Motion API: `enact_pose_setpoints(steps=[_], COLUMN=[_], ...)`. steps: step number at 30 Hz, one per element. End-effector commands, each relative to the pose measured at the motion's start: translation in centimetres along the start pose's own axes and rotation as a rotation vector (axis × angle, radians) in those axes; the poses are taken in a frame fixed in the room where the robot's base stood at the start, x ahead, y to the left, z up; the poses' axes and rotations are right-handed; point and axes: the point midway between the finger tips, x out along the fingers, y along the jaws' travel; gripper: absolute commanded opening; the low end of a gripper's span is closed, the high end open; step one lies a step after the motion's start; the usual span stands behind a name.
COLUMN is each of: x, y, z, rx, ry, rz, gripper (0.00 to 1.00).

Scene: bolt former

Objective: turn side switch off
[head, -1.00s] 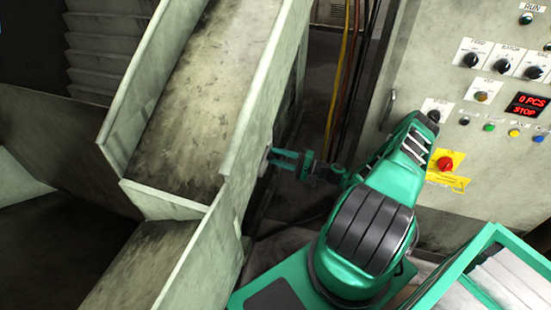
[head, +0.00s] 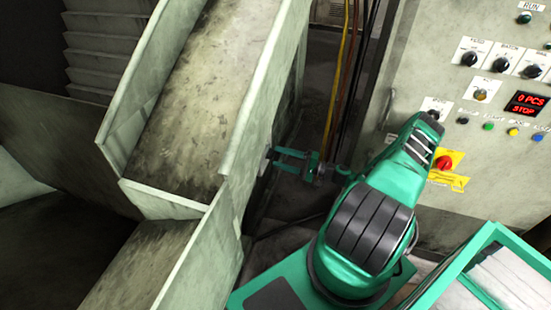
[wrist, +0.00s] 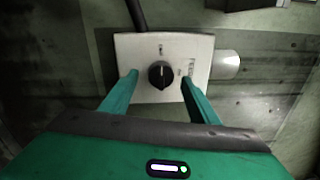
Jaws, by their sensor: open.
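The side switch (wrist: 160,75) is a black round knob on a pale box (wrist: 130,48) in the wrist view. Its light pointer mark appears to point up, toward a small label above it. Another label sits right of the knob; both are too small to read. My gripper (wrist: 159,79) is open, with one green finger on each side of the knob and gaps between. In the head view my gripper (head: 273,159) reaches left to the outer side of the chute wall, where only a sliver of the box shows and the knob is hidden.
The pale metal chute (head: 190,105) rises close left of my gripper. Yellow and red cables (head: 343,85) hang behind. A control cabinet (head: 425,70) with knobs, buttons and a red display (head: 525,104) stands to the right. A dark cable meets the box's top in the wrist view.

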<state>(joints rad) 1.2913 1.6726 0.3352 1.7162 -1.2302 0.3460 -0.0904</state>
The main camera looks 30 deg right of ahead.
Motion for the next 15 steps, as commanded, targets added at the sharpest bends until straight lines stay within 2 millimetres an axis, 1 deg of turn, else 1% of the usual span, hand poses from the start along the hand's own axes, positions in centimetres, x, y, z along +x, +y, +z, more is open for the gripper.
enact_pose_setpoints(steps=[1,7,12,15], x=[-1.1,-5.0,-7.2,-8.0], y=[0.1,0.1,0.1,0.2], z=[-0.1,-0.1,-0.1,0.0], rx=[0.0,-0.001,0.001,0.001], ry=[0.003,0.003,0.002,0.001], rz=[0.002,0.003,0.003,0.003], gripper=[0.55,0.55,0.55,0.55])
